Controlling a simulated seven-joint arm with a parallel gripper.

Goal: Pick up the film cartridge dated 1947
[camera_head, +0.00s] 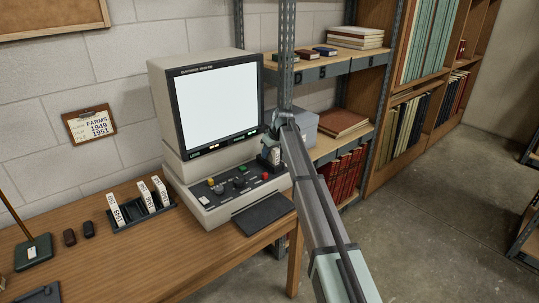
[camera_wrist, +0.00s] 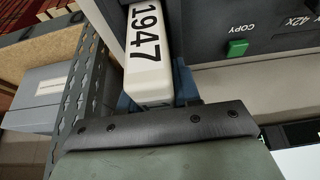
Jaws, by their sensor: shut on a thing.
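A white film cartridge (camera_wrist: 147,50) with "1947" in black print fills the upper middle of the wrist view. My gripper (camera_wrist: 158,100) is shut on it; blue finger parts show at its sides. In the head view my gripper (camera_head: 272,144) is at the right of the microfilm reader, above its control panel, and the white end of the cartridge (camera_head: 276,155) shows below it. A dark rack (camera_head: 128,219) on the wooden table holds three white cartridges (camera_head: 147,196) with printed labels, too small to read surely.
The microfilm reader (camera_head: 160,95) has a lit white screen and a panel of coloured buttons (camera_head: 240,183). A steel shelf post (camera_head: 287,60) stands close to my gripper. A clipboard (camera_head: 90,125) on the wall reads "FARMS 1949 1951".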

